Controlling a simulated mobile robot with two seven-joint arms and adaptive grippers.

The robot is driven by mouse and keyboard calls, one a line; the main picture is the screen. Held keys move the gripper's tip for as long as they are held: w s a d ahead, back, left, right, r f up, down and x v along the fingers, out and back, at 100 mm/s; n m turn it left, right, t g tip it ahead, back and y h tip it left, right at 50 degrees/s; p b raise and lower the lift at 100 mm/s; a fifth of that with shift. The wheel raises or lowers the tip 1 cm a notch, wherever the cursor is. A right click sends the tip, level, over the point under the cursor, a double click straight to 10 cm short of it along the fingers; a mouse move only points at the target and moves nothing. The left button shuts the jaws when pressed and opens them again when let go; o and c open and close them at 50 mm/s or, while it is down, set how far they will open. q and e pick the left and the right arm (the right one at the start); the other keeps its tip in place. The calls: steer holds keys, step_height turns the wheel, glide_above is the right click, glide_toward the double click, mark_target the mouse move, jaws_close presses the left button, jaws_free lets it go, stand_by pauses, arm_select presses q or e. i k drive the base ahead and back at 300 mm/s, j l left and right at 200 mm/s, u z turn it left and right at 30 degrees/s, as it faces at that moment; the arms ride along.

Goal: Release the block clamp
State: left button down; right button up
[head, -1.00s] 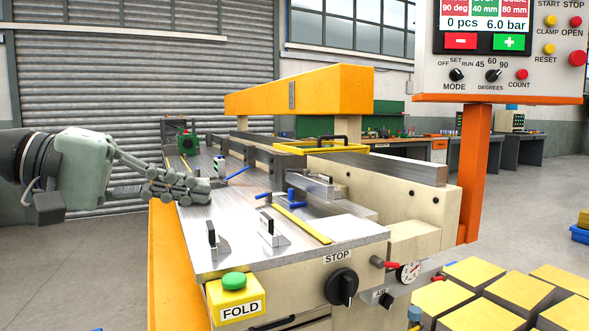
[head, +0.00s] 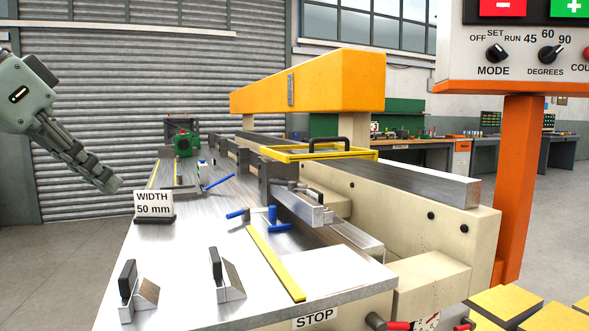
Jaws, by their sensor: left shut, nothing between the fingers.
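My left gripper (head: 108,184) is at the left, above and beside the machine's metal table (head: 190,235). Its fingers are shut together with nothing in them, apart from everything. Blue-handled levers stand on the table: a T-shaped one (head: 272,219) beside a steel block (head: 303,207), one lying left of it (head: 238,213), and a longer one (head: 218,182) farther back. Two black-handled clamps (head: 127,279) (head: 216,267) stand at the near end. I cannot tell for sure which of these is the block clamp. My right gripper is not in view.
A WIDTH 50 mm sign (head: 153,204) stands on the table's left edge, close to my left gripper. A yellow strip (head: 274,262) lies along the table. A yellow guard frame (head: 310,152) and an orange beam (head: 306,82) rise behind. The control panel (head: 520,50) hangs at upper right.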

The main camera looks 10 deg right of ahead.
mark_target(292, 185)
steer(key=i+l, duration=0.95)
steer(key=l, duration=0.2)
